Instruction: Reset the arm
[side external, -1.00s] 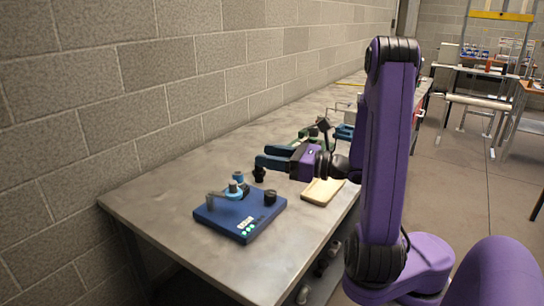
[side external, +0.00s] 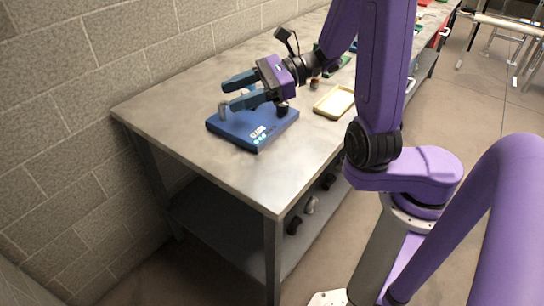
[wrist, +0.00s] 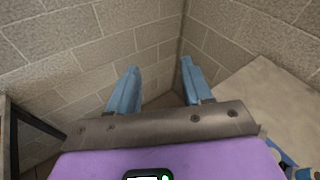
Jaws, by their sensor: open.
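My gripper (side external: 232,94) is open, its two blue fingers spread and nothing seen between them. In the side view it hangs over a blue device base (side external: 225,126) on the metal workbench, overlapping it in the picture; the exact height is hard to tell. In the wrist view, the fingers of my gripper (wrist: 157,88) point toward the block walls, with empty space between them. A grey cylinder (side external: 223,111) stands on the left of the base. A black knob (side external: 283,108) is at its right. The fingers hide part of the base's top.
A cream tray (side external: 318,108) lies right of the base, near the bench edge. A green object (side external: 338,64) sits farther back. The block wall (side external: 140,45) runs along the bench. The front of the metal workbench (side external: 190,150) is clear. Dark fittings (side external: 294,224) lie on the lower shelf.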

